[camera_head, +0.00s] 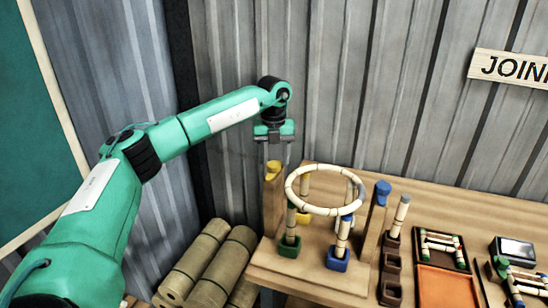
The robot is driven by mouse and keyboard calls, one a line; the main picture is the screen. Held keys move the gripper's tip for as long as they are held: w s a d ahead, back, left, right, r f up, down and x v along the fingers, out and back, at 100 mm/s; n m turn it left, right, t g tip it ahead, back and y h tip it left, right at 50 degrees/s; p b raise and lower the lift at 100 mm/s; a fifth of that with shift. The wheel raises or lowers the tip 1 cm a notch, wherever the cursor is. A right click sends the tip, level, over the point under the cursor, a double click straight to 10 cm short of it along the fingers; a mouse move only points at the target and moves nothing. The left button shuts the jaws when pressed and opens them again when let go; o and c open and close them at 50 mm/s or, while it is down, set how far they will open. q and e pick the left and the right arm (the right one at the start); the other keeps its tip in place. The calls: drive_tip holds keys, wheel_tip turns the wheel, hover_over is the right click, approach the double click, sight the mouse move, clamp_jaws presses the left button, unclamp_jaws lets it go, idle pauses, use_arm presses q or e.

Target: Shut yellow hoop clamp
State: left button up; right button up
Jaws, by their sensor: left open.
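The yellow hoop clamp (273,169) sits on top of a wooden post (272,205) at the left back of the bench. Whether it is open or shut is too small to tell. A pale rattan hoop (325,210) rests level on upright legs just right of it. My left gripper (274,137) hangs in the air above the yellow clamp, pointing down, apart from it, open and empty. My right gripper is not in view.
A blue clamp (382,190) tops another post right of the hoop. Hoop legs stand in a green foot (290,247) and a blue foot (337,260). Trays with parts (440,248) lie to the right. Rolled mats (205,258) stand left of the bench. A metal wall is behind.

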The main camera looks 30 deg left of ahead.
use_arm(q)
drive_tip(key=shift+f, duration=1.1)
drive_tip(key=shift+r, duration=0.1)
drive_tip(key=c, duration=1)
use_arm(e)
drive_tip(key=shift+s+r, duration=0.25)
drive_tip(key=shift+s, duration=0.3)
